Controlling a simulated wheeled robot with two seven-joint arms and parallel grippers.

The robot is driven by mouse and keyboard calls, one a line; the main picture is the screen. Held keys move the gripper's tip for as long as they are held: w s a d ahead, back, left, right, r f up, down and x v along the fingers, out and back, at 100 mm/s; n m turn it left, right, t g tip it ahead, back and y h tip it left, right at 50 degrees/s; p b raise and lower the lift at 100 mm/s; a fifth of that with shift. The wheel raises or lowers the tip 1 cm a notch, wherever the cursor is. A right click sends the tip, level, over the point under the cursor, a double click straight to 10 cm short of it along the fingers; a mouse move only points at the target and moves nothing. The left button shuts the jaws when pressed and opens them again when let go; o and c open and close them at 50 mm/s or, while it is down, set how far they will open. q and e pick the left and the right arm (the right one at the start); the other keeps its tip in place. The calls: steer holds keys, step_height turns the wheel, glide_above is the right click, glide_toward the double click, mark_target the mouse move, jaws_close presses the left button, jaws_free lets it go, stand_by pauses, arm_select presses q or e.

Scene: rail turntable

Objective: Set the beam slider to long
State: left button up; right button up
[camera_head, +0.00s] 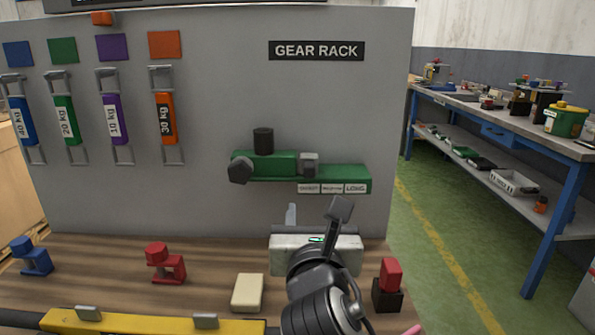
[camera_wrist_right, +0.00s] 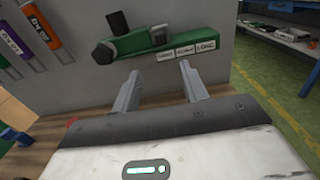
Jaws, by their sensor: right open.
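The green beam (camera_head: 270,170) is mounted on the grey panel under the "GEAR RACK" sign. Its small grey slider block (camera_head: 309,163) sits above the leftmost of three white labels, left of the LONG label (camera_head: 356,188). The slider also shows in the right wrist view (camera_wrist_right: 159,35), as does the LONG label (camera_wrist_right: 207,45). A dark knob (camera_head: 263,140) stands on the beam's left part. My right gripper (camera_head: 316,211) is open and empty, below the beam and apart from the slider; its two fingers (camera_wrist_right: 158,80) point toward the panel. My left gripper is not in view.
Coloured weights, such as the orange 30 kg one (camera_head: 166,118), hang on the panel's left. On the wooden bench are a blue piece (camera_head: 32,257), a red piece (camera_head: 165,265), a cream block (camera_head: 247,292) and a red-topped black block (camera_head: 388,290). A yellow bar (camera_head: 145,322) lies in front.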

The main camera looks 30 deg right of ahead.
mark_target(310, 173)
steer(key=x, duration=1.4)
steer(key=shift+w+d+r+b, duration=0.1)
steer(key=shift+w+d+b, duration=0.05)
steer(key=shift+d+b, duration=0.2)
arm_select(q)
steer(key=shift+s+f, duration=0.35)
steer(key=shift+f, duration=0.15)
arm_select(e)
steer(key=shift+w+d, duration=0.25)
steer(key=shift+w, duration=0.25)
